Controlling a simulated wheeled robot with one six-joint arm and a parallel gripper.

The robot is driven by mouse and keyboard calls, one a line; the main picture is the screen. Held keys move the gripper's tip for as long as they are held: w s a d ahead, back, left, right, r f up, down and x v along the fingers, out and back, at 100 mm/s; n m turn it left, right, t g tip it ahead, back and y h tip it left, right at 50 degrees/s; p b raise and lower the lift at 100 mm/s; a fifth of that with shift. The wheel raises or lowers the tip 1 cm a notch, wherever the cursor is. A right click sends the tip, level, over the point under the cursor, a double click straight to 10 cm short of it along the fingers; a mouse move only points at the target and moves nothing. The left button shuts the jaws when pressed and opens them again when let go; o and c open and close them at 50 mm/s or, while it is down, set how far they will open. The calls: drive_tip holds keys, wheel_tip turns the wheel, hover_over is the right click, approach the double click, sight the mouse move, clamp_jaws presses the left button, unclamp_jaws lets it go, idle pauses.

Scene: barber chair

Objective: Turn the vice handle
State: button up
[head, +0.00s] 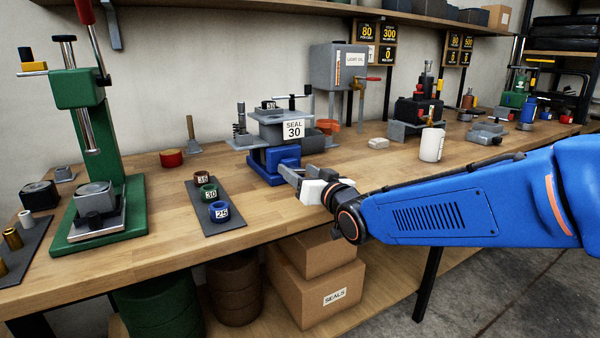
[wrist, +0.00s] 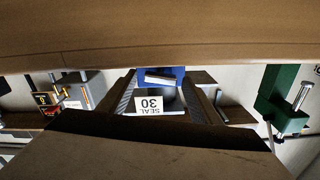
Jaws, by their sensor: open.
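My gripper (head: 287,174) reaches in from the right at the vice's front. The wrist view is upside down; it shows my open gripper (wrist: 161,84) with one grey finger on each side. Between the fingers a short silver bar (wrist: 163,78), apparently the vice handle, shows against the blue vice (wrist: 172,71). Contact with the bar cannot be told. In the head view I cannot make out the handle behind my gripper.
The wooden bench (head: 150,240) has a green press (head: 105,140) at left and a dark mat (head: 212,190) with numbered rings beside the vice. A white cup (head: 432,145) stands behind my arm. Cardboard boxes (head: 315,285) sit below. Bare bench lies around the mat.

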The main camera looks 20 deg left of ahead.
drive_tip(key=c, duration=1.1)
drive_tip(key=shift+o, duration=0.3)
drive_tip(key=shift+n, duration=0.8)
drive_tip(key=o, duration=1)
drive_tip(key=shift+o, duration=0.2)
drive_tip(key=v, duration=1.7)
drive_tip(key=shift+s, duration=0.2)
drive_tip(key=shift+d, duration=0.1)
